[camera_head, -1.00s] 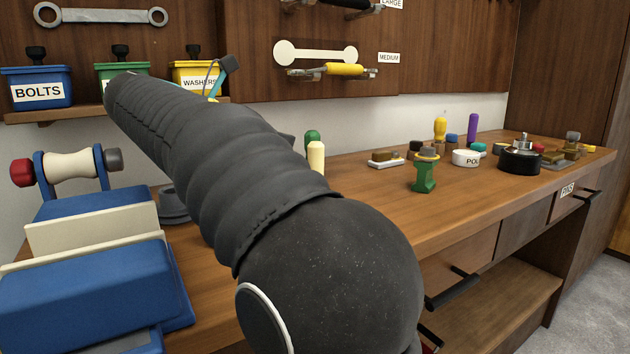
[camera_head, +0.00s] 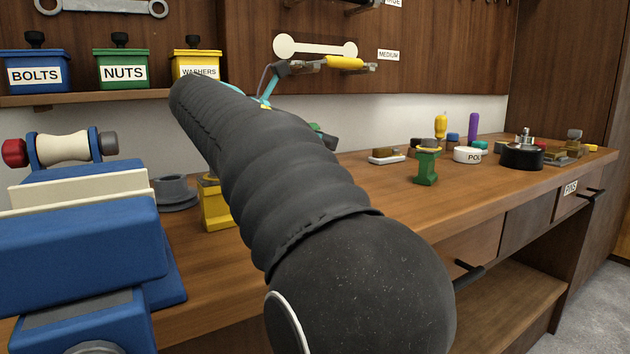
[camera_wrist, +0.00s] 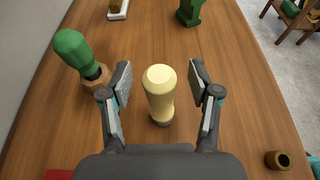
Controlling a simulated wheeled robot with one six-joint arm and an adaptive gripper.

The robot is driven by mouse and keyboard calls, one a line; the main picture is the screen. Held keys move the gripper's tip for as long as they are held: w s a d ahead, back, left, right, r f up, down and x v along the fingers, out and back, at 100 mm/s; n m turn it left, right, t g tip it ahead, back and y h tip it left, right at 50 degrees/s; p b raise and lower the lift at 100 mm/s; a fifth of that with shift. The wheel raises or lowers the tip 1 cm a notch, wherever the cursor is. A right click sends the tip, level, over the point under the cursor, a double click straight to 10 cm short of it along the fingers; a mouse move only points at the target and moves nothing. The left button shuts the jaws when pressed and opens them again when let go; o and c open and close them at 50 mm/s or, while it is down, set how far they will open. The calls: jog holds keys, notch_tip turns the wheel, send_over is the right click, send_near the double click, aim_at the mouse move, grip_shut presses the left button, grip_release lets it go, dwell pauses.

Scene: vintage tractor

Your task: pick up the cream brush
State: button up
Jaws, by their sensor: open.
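The cream brush (camera_wrist: 159,92) stands upright on the wooden bench in the wrist view, its rounded cream handle toward the camera and a dark part at its foot. My gripper (camera_wrist: 161,82) is open, with one finger on each side of the brush and a visible gap on both sides. In the head view the cream brush is hidden behind my dark arm, and my fingers are not clearly seen there.
A green-handled brush (camera_wrist: 78,52) stands close to my left finger. A green stand (camera_wrist: 189,11) and a white-based brush (camera_wrist: 118,9) are farther off. A small brown cup (camera_wrist: 277,160) is at the lower right. A blue vise (camera_head: 80,240) stands at the left.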

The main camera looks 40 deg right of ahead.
grip_shut()
jog(key=shift+r, duration=0.15)
notch_tip(320, 180, up, 4)
jog(key=shift+p, duration=0.9)
jog(key=s+d+r, duration=0.3)
jog(key=s+r, duration=0.3)
jog(key=s, duration=0.5)
jog(key=shift+d+r+p, duration=0.25)
jog(key=shift+r+p, duration=0.15)
jog(key=shift+p, duration=0.05)
jog(key=c, duration=0.7)
grip_release()
grip_shut()
